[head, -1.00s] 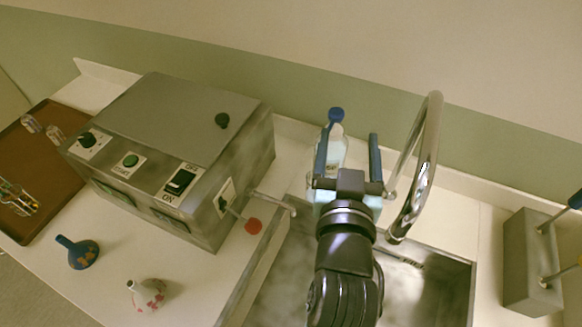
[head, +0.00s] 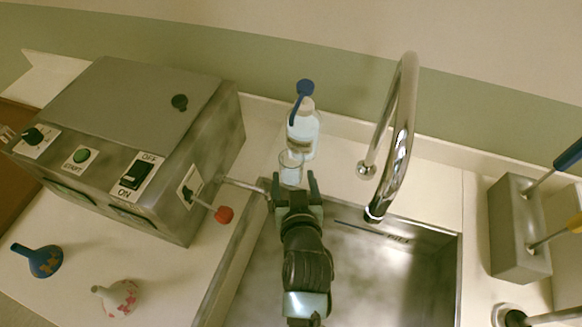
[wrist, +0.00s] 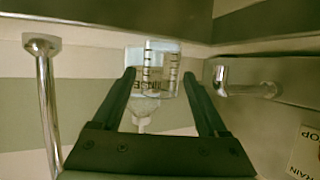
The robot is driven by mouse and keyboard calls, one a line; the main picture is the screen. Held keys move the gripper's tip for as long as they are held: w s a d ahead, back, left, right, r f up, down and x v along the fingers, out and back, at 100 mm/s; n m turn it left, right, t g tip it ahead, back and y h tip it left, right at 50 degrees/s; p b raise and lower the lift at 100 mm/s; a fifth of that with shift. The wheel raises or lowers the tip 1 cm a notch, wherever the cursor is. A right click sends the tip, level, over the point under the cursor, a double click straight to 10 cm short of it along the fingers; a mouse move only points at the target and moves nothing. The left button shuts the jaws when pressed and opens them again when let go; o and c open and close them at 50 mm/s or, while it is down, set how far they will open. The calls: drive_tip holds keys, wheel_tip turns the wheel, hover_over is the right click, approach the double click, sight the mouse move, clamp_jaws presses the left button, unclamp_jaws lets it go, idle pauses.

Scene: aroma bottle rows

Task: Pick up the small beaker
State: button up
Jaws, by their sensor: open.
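The small beaker (head: 290,169) is clear glass and stands upright on the counter behind the sink, just in front of the rinse bottle. In the wrist view the beaker (wrist: 168,62), with dark graduation marks, shows between the far ends of the fingers, overlapping the bottle's lettering. My gripper (head: 290,181) is open and empty, its two fingers pointing toward the beaker from the sink side; it also shows in the wrist view (wrist: 159,77). The fingertips lie to either side of the beaker's outline; I cannot tell whether they reach around it.
The rinse bottle (head: 303,133) with a blue-tipped nozzle stands close behind the beaker. A curved faucet (head: 402,130) rises to the right. A metal machine (head: 140,130) with a red-knobbed lever (head: 223,215) is at left.

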sight(292, 174)
drive_tip(key=shift+p+x, duration=0.3)
drive_tip(key=shift+x, duration=2.3)
drive_tip(key=shift+a+r, duration=0.1)
drive_tip(key=shift+r, duration=0.05)
clamp_jaws()
